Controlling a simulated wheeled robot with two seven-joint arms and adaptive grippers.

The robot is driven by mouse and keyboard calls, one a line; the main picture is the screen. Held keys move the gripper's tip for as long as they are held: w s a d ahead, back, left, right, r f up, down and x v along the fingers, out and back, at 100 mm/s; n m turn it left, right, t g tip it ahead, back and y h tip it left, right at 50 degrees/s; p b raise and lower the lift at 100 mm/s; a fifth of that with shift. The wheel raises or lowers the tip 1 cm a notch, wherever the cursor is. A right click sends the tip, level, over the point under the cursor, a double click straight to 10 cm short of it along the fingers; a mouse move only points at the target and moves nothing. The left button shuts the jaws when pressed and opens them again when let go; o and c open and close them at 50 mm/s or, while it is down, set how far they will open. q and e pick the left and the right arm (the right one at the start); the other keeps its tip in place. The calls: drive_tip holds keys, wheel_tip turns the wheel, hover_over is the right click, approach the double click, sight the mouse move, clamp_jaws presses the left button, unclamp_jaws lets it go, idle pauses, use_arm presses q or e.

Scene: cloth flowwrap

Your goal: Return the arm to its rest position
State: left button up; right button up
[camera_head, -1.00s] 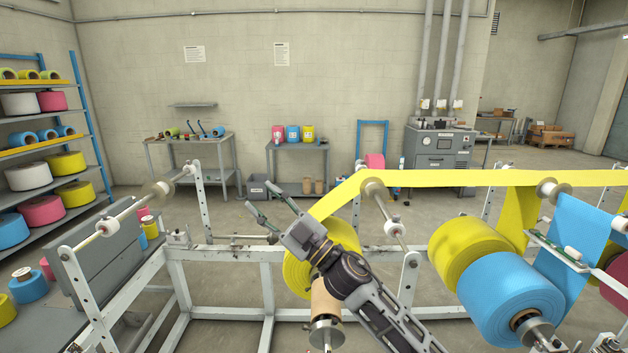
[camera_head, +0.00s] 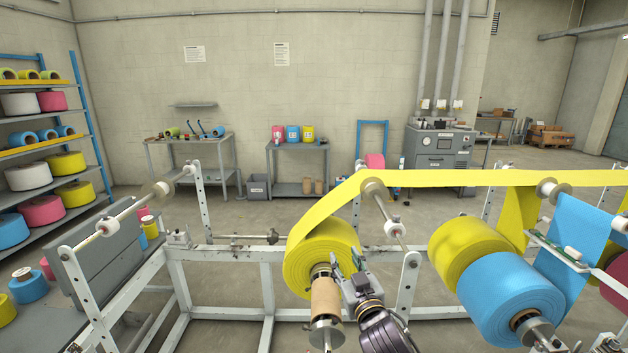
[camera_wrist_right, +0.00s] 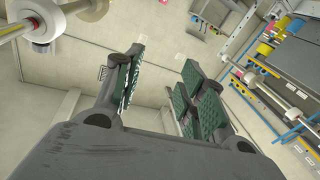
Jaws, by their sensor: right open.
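My right gripper (camera_head: 347,268) is in the head view, low in the middle, in front of the frame and just right of the brown cardboard core (camera_head: 325,298). Its jaws are open and empty. In the right wrist view the two green-padded fingers (camera_wrist_right: 160,88) stand apart with nothing between them. The yellow roll (camera_head: 318,258) sits on its shaft behind the core, and its yellow web (camera_head: 450,178) runs up over a roller and away to the right. The gripper overlaps the roll's lower right edge in the head view; I cannot tell whether they touch. My left gripper is not in view.
The white metal frame (camera_head: 230,254) spans the front. A second yellow roll (camera_head: 462,243) and a blue roll (camera_head: 508,298) stand to the right. A shelf with several rolls (camera_head: 60,200) is at the left. Floor between frame and back tables is open.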

drive_tip(key=s+d+f+m+g+h, duration=0.1)
drive_tip(key=s+d+f+g+h, duration=0.15)
drive_tip(key=s+d+f, duration=0.4)
drive_tip(key=s+d+f+m+g+h, duration=0.1)
drive_tip(key=s+d+f+g, duration=0.2)
drive_tip(key=f, duration=0.6)
drive_tip(key=s+d+f+g, duration=0.2)
drive_tip(key=s+f+g, duration=0.25)
drive_tip(key=s, duration=0.55)
drive_tip(key=s+d+f+g, duration=0.35)
drive_tip(key=s+f, duration=0.25)
drive_tip(key=s, duration=0.5)
wheel_tip(320, 180, down, 32)
drive_tip(key=g, duration=0.2)
drive_tip(key=s+d+f, duration=0.4)
drive_tip(key=s+f, duration=0.6)
drive_tip(key=s, duration=0.1)
drive_tip(key=s+d+f, duration=0.4)
drive_tip(key=s+f, duration=0.6)
drive_tip(key=s, duration=0.1)
drive_tip(key=shift+s+f+g+h, duration=0.2)
drive_tip(key=shift+f+g+h, duration=0.1)
drive_tip(key=shift+g+h, duration=0.15)
